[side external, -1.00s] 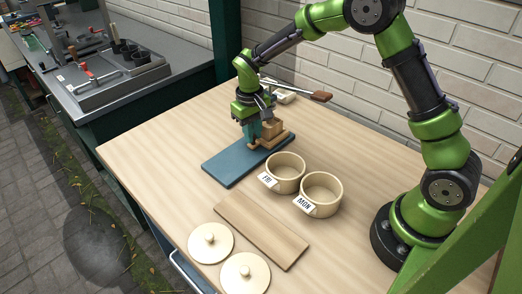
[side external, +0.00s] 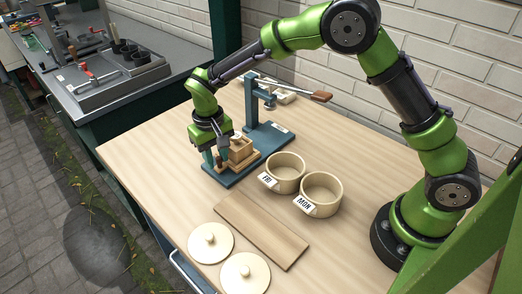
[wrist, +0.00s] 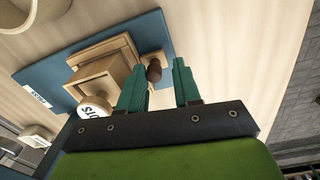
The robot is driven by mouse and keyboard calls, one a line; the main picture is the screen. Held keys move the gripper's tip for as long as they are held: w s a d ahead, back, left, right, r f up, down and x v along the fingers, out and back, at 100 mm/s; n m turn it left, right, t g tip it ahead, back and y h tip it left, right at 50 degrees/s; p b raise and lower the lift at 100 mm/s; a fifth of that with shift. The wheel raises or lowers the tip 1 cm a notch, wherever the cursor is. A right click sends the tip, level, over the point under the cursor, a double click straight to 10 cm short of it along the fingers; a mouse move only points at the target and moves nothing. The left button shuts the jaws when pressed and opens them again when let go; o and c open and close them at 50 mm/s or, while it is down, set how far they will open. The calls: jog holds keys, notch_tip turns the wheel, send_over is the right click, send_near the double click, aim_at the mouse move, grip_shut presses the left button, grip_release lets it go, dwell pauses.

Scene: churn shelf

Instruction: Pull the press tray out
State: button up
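The press tray (side external: 252,157) is a light wooden tray with a dark brown knob (side external: 219,161) and a square wooden box on it. It sits at the front left end of the blue press base (side external: 268,137), clear of the press post (side external: 251,100). In the wrist view, the tray (wrist: 128,43) and its knob (wrist: 153,71) show over the blue plate. My gripper (side external: 217,159) is low at the knob. Its teal fingers (wrist: 162,68) are apart, with the knob near the left finger and a gap to the right finger.
Two round pots marked FRI (side external: 285,173) and MON (side external: 321,194) stand right of the base. A wooden board (side external: 262,229) and two knobbed lids (side external: 211,243) (side external: 245,273) lie in front. The press lever (side external: 290,88) reaches back right. Table left of the base is clear.

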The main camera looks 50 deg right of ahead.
notch_tip(320, 180, up, 17)
jog(key=shift+a, duration=0.25)
dwell(0.4)
jog(key=s+d+r+t, duration=0.1)
jog(key=s+d+t, duration=0.1)
jog(key=s+d, duration=0.2)
jog(key=s+d+r+m+t+y, duration=0.1)
jog(key=s+d, duration=0.3)
jog(key=s, duration=0.7)
jog(key=s+d+r+m+t+y, duration=0.1)
jog(key=s+d+t, duration=0.3)
jog(key=s, duration=0.3)
jog(key=shift+s+d, duration=0.25)
